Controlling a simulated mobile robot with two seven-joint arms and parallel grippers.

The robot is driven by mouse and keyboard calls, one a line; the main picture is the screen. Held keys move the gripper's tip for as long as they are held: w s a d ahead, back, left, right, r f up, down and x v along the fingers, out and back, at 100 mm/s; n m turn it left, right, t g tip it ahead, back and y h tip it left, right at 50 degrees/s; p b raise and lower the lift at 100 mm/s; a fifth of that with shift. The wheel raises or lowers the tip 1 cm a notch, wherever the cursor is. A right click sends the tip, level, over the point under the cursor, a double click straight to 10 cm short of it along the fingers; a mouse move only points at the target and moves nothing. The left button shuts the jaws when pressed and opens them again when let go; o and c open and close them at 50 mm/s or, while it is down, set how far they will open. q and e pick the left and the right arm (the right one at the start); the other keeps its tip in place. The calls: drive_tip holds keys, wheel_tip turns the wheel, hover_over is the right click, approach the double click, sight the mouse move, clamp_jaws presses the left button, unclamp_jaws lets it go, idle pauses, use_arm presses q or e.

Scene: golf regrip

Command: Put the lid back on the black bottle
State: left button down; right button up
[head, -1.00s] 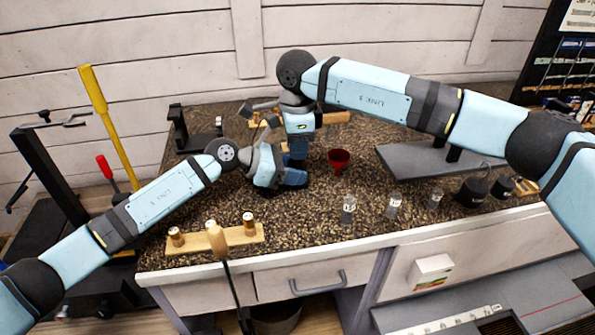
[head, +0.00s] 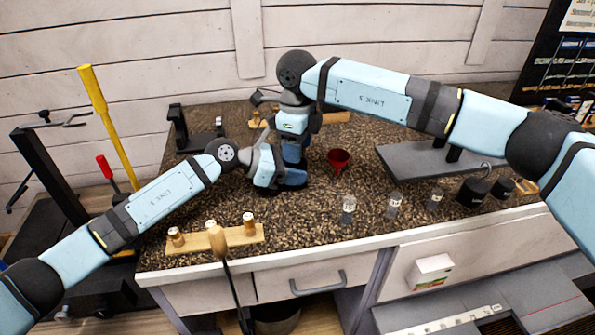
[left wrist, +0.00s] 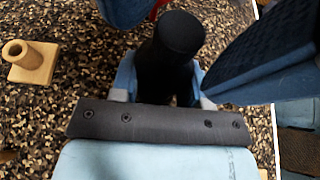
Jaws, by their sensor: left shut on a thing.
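My left gripper (left wrist: 165,88) is shut on the black bottle (left wrist: 165,72), which stands between its fingers in the left wrist view. The bottle's top end (left wrist: 182,30) is a smooth, round, black surface; I cannot tell lid from bottle there. My right gripper (head: 293,152) is directly above my left gripper (head: 285,178) in the head view. Its blue fingers show in the left wrist view, one at the top left and one at the right, spread apart on either side of the bottle's top. The bottle is mostly hidden by the grippers in the head view.
A red funnel (head: 339,160) stands just right of the grippers. Several small glass vials (head: 348,208) and dark weights (head: 473,190) lie further right. A wooden rack (head: 215,240) is at the front left, and a grey platform (head: 425,160) is behind the vials.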

drive_tip(key=shift+r, duration=2.3)
drive_tip(key=shift+c, duration=0.4)
drive_tip(key=shift+r+n, duration=0.55)
drive_tip(key=shift+n, duration=0.55)
wheel_tip(320, 180, up, 2)
drive_tip(key=n, duration=0.4)
drive_tip(key=shift+r, duration=0.15)
